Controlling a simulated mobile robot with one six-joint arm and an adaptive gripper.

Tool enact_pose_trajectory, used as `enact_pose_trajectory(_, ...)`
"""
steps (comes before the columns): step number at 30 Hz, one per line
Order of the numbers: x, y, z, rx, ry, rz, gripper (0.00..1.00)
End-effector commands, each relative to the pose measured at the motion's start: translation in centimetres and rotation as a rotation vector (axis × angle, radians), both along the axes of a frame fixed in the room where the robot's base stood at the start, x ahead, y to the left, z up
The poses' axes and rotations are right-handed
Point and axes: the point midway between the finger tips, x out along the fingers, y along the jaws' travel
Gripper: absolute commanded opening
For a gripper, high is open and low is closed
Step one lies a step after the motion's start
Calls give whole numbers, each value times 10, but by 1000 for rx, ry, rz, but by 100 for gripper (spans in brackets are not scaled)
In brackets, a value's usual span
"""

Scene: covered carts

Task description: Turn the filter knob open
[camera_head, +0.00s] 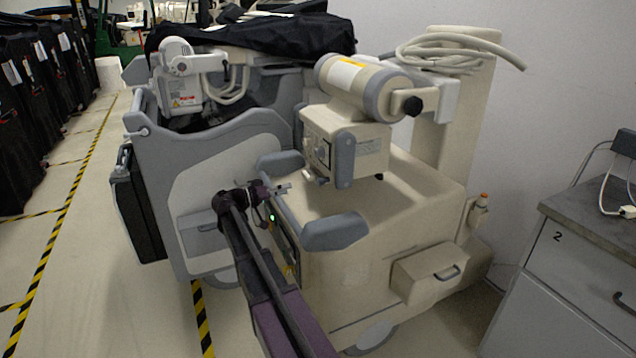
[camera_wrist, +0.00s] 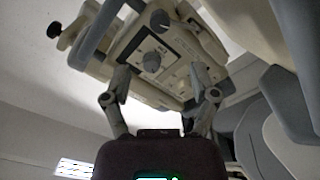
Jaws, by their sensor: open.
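A beige collimator box (camera_head: 358,150) with grey edges hangs from the cylindrical tube head of the cart. Its front panel faces left and is seen at a steep angle in the head view. My gripper (camera_head: 288,187) is below and left of the box. In the wrist view my gripper (camera_wrist: 160,82) is open and empty, its fingers apart on either side below the grey knob.
The beige cart body (camera_head: 400,205) fills the space below the box, with a grey handle (camera_head: 335,232) close to my arm. A black cover (camera_head: 255,38) lies over the equipment behind. A grey cabinet (camera_head: 570,270) stands at right. Floor is clear at left.

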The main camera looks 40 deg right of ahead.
Motion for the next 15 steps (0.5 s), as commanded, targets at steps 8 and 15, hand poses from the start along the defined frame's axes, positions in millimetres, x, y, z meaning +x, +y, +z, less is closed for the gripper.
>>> enact_pose_trajectory(8,-10,-40,0,0,0,-3,76)
enact_pose_trajectory(15,-19,-76,0,1,0,-2,76)
